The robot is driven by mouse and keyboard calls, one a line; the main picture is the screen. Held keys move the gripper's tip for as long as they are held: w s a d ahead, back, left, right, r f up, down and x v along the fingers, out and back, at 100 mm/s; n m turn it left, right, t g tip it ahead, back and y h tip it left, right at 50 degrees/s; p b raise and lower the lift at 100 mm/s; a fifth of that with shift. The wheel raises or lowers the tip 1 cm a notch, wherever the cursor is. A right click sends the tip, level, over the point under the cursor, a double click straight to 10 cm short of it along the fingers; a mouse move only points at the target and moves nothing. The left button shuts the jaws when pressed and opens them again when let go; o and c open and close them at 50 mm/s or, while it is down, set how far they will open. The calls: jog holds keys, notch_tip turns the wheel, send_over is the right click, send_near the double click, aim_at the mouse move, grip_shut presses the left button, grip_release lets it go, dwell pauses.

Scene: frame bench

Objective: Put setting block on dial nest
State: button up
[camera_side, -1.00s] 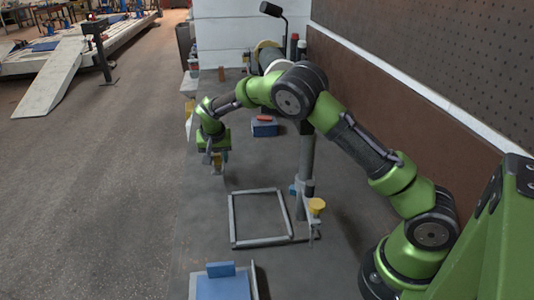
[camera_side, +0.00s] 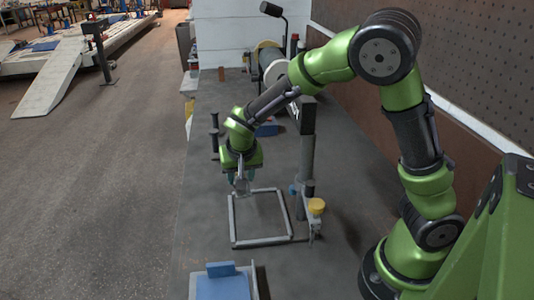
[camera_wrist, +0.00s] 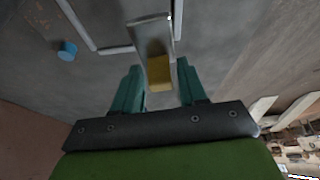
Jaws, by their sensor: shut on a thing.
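My gripper (camera_side: 241,178) is shut on a grey metal block with a yellow face, which I take as the setting block (camera_side: 242,186). In the wrist view the block (camera_wrist: 154,40) sits between the two teal fingers of my gripper (camera_wrist: 160,84) and sticks out past them. It hangs above the far left corner of a grey square frame (camera_side: 232,222) on the bench. Which thing is the dial nest I cannot tell for sure; a stand with a post (camera_side: 306,165) and a yellow round part (camera_side: 316,205) is right of the frame.
A tray with a blue pad (camera_side: 222,288) lies at the bench's near edge. A blue thing (camera_side: 267,129) sits behind my arm, partly hidden. A blue round knob (camera_wrist: 67,50) shows in the wrist view. The bench inside the frame is bare.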

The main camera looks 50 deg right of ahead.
aim_at(240, 195)
jog(key=s+a+r, duration=0.2)
jog(key=a, duration=0.1)
jog(key=shift+s+a+r, duration=0.1)
jog(key=shift+s+r, duration=0.15)
jog(key=shift+r, duration=0.15)
jog(key=shift+m, duration=0.6)
jog(key=s+f, duration=0.1)
jog(key=f, duration=0.1)
jog(key=s+d+f, duration=0.1)
jog(key=s+f, duration=0.1)
jog(key=shift+s+d+f, duration=0.15)
jog(key=shift+f, duration=2.45)
jog(key=o, duration=1.1)
jog(key=shift+f, duration=0.1)
